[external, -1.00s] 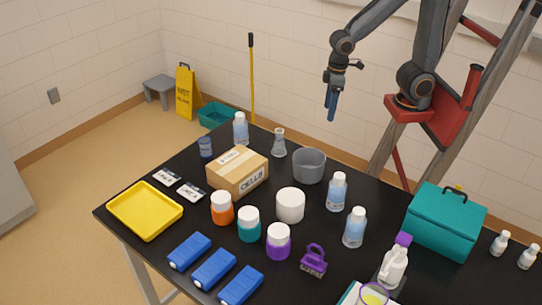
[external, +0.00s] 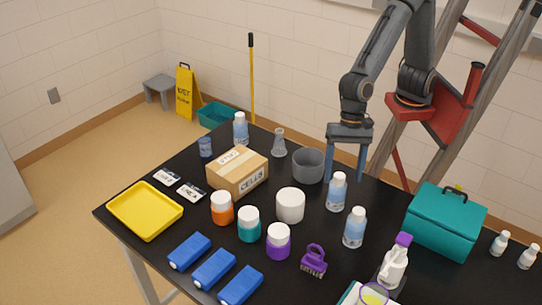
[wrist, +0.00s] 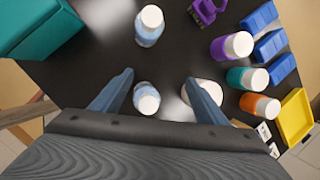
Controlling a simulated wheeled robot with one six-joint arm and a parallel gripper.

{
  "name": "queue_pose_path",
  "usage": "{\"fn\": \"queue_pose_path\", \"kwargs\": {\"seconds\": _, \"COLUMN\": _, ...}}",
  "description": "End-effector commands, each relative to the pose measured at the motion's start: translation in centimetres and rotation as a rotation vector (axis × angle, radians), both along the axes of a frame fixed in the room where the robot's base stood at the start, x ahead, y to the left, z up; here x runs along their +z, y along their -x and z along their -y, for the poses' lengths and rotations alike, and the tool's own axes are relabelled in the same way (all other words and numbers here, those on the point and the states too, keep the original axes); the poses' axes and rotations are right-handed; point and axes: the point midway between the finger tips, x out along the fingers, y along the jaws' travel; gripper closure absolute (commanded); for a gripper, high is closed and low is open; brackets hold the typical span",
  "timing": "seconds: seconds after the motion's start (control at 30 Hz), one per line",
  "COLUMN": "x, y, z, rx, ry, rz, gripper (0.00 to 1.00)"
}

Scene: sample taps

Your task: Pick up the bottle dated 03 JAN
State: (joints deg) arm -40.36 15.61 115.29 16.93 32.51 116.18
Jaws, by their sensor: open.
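Three clear bottles with white caps and pale blue contents stand upright on the black table (external: 150,252): one near my gripper (external: 337,193), one nearer the front (external: 354,228), and one at the back left (external: 240,130). No date is readable on any of them, so I cannot tell which reads 03 JAN. My gripper (external: 346,178) is open and empty, pointing down above the nearest bottle. In the wrist view that bottle (wrist: 146,98) shows between the two fingers, nearer the left one, and the front bottle (wrist: 149,28) stands beyond the fingertips.
A white tub (external: 290,206) and a grey bucket (external: 309,167) stand left of the nearest bottle. A teal box (external: 446,222) is to the right.

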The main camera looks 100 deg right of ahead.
Motion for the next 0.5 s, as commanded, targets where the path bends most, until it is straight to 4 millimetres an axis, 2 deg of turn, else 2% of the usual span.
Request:
{"fn": "queue_pose_path", "kwargs": {"seconds": 0.03, "x": -0.2, "y": 0.6, "z": -1.9, "rx": -0.044, "ry": -0.018, "rz": -0.023, "gripper": 0.32}}
{"fn": "queue_pose_path", "kwargs": {"seconds": 0.1, "x": -0.3, "y": 1.3, "z": -4.0, "rx": -0.113, "ry": -0.043, "rz": -0.052, "gripper": 0.32}}
{"fn": "queue_pose_path", "kwargs": {"seconds": 0.3, "x": -0.6, "y": 3.1, "z": -8.5, "rx": -0.261, "ry": -0.091, "rz": -0.125, "gripper": 0.32}}
{"fn": "queue_pose_path", "kwargs": {"seconds": 0.4, "x": -3.1, "y": 3.0, "z": -8.2, "rx": -0.267, "ry": -0.088, "rz": -0.128, "gripper": 0.32}}
{"fn": "queue_pose_path", "kwargs": {"seconds": 0.5, "x": -4.8, "y": 2.9, "z": -8.2, "rx": -0.266, "ry": -0.090, "rz": -0.127, "gripper": 0.32}}
